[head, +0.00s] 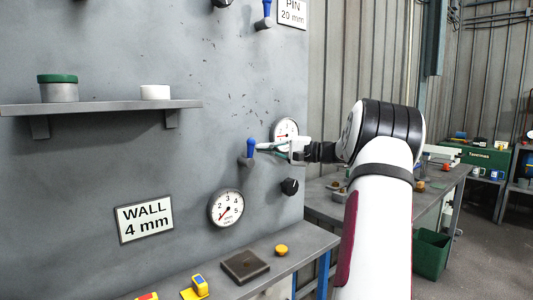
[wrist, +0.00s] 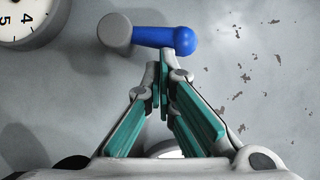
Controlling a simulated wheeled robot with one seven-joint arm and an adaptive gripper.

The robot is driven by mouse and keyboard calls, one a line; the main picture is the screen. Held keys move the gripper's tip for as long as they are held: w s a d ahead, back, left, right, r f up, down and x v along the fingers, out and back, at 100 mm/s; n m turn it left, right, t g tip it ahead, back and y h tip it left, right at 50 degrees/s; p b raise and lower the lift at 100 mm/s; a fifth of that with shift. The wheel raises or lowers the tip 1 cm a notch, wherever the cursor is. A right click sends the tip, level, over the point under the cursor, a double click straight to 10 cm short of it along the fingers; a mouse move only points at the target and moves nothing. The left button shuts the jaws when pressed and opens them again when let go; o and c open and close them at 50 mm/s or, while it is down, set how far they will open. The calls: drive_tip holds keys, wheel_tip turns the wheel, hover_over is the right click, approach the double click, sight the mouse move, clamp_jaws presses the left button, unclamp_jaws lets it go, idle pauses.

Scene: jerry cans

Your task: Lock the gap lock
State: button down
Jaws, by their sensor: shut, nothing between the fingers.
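A lever with a blue handle (head: 250,147) and a grey hub sits on the grey wall panel, its blue end pointing up in the head view. No label naming it the gap lock is readable. In the wrist view the blue handle (wrist: 172,37) lies to the right of the grey hub (wrist: 115,32). My gripper (head: 262,147) is beside the blue handle. In the wrist view my gripper (wrist: 161,75) is shut and empty, its tips just below the blue end; I cannot tell whether they touch it.
A dial gauge (head: 285,131) and a black knob (head: 290,187) are near my gripper, with another gauge (head: 226,208) below. A second blue-handled lever (head: 265,14) is higher up. A shelf (head: 100,107) juts out at left, and a ledge (head: 305,246) runs below.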

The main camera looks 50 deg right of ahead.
drive_tip(key=shift+a+r+n+g, duration=0.15)
drive_tip(key=shift+n+g, duration=0.15)
drive_tip(key=shift+n, duration=0.1)
idle(0.4)
